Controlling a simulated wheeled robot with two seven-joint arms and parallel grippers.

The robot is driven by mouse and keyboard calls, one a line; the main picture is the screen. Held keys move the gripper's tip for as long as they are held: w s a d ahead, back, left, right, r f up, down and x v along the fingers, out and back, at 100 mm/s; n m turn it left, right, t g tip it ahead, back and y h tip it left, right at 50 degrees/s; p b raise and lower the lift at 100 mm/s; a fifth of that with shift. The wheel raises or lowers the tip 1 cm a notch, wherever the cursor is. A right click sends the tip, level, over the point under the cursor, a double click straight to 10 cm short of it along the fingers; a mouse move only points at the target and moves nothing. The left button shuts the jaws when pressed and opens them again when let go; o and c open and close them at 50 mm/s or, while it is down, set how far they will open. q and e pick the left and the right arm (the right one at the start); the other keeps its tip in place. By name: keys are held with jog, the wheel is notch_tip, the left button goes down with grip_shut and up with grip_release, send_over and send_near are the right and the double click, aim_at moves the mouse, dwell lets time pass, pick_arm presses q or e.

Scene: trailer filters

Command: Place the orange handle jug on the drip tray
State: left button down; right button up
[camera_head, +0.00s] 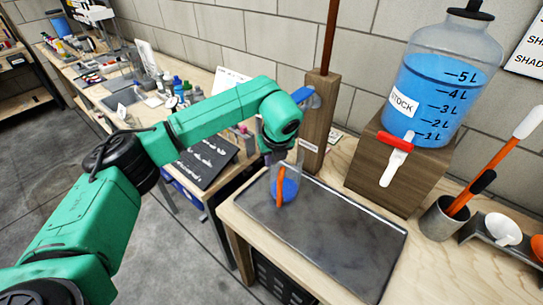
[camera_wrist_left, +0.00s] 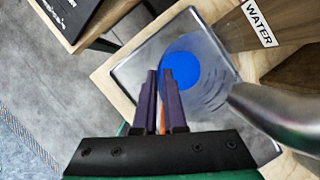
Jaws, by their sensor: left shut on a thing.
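The jug (camera_head: 291,186) is clear, with blue liquid in it and an orange handle (camera_head: 280,186). It is upright or nearly so at the far left part of the dark grey drip tray (camera_head: 345,249). I cannot tell whether its base touches the tray. My left gripper (camera_wrist_left: 160,76) is shut on the orange handle, which shows as a thin strip between the fingers in the left wrist view. There the blue liquid (camera_wrist_left: 181,70) shows just beyond the fingertips, over the tray (camera_wrist_left: 128,70). My right gripper is not in view.
A large stock tank (camera_head: 440,85) with a red and white tap stands on a wooden block right of the tray. A wooden post (camera_head: 319,115) rises behind the jug. A metal cup (camera_head: 440,220) holds tools at right. The tray's front and middle are clear.

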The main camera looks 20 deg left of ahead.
pick_arm(q)
jog(key=shift+f, duration=0.1)
jog(key=c, duration=1)
grip_release()
jog(key=shift+o, duration=0.2)
jog(key=shift+r, duration=0.25)
jog(key=b+v, duration=0.3)
jog(key=v, duration=0.8)
jog(key=shift+s+d+r+b, duration=0.15)
jog(key=shift+r+b, duration=0.15)
jog(key=shift+r, duration=0.05)
